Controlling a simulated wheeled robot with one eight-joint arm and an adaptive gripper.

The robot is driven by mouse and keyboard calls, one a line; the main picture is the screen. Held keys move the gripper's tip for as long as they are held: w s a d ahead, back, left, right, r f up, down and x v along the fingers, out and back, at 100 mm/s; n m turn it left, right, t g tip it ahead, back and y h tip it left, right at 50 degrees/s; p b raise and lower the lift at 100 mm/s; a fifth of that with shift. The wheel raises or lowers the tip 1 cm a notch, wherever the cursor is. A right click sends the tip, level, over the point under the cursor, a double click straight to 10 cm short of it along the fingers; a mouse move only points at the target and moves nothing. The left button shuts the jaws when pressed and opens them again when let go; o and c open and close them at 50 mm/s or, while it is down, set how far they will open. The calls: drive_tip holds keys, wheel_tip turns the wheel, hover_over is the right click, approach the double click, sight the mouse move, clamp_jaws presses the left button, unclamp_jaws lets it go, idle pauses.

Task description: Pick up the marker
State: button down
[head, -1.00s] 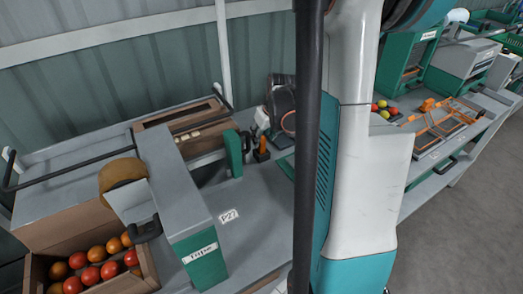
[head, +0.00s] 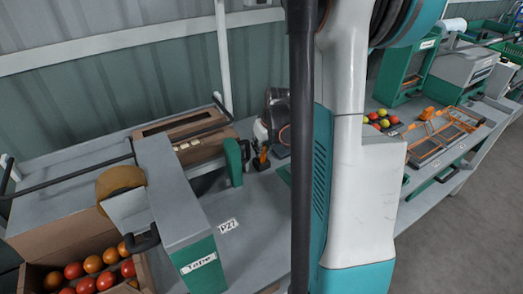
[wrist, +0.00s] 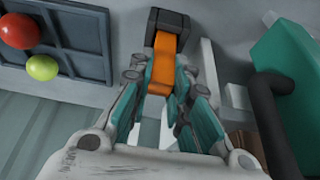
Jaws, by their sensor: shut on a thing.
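In the wrist view my gripper (wrist: 160,82) is closed around an orange piece with a dark, blocky far end, which I take to be the marker (wrist: 163,68). The orange part runs between the two teal-padded fingers. The dark end points away from the wrist, and the lower end is hidden between the fingers. I cannot tell whether it still touches the surface behind it. In the head view my own arm blocks the middle of the picture, and neither my gripper nor the held piece can be seen.
In the head view a tape dispenser (head: 185,220) and a tomato crate (head: 35,272) stand at left. A small orange-and-black tool (head: 262,158) stands farther back on the bench. An orange-framed tray (head: 440,135) lies at right. The wrist view shows a dark tray (wrist: 75,58) with two fruits.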

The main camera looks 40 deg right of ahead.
wheel_tip(320, 180, up, 25)
drive_tip(key=p, duration=1.1)
idle(0.4)
